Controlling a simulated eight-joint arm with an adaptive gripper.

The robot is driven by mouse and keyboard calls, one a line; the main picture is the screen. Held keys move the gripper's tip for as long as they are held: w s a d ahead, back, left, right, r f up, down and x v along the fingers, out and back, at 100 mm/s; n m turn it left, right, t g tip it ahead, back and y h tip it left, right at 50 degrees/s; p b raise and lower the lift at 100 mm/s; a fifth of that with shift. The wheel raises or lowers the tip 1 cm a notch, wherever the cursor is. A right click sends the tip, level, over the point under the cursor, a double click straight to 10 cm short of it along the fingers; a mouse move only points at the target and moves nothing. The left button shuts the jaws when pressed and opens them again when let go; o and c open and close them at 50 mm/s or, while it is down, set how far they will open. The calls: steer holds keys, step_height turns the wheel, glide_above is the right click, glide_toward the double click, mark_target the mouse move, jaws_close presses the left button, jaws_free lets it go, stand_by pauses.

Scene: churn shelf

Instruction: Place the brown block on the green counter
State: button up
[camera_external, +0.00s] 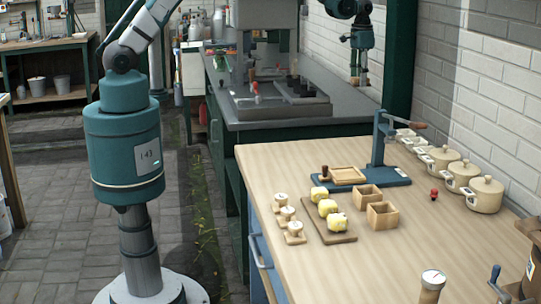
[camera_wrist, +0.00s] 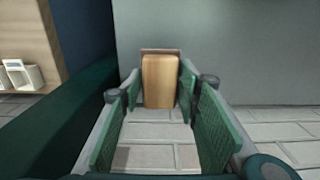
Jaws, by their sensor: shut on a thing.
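My gripper (camera_external: 358,68) hangs pointing down at the upper right of the external view, in front of a dark green post and brick wall. The wrist view shows its two green ribbed fingers shut on the brown block (camera_wrist: 160,82), a light-brown piece held at the far end of the fingers. The block is too small to make out clearly in the external view. The counter with a dark grey-green top and green sides (camera_external: 240,122) stands behind the wooden table. I cannot tell how high the block is above any surface.
The wooden table (camera_external: 350,260) holds lidded pots (camera_external: 486,193), open wooden boxes (camera_external: 382,214), yellow pieces on a board (camera_external: 327,207) and a blue press (camera_external: 376,160). A dark tray (camera_external: 285,104) and machine occupy much of the counter; its near edge is clear.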

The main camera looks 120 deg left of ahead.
glide_above(359, 109)
steer(key=shift+d+f, duration=0.15)
steer(key=shift+f, duration=2.95)
steer(key=shift+f, duration=1.85)
steer(key=shift+f, duration=0.15)
steer(key=o, duration=0.9)
steer(key=shift+r, duration=0.2)
step_height(359, 109, up, 12)
steer(key=shift+f, duration=0.1)
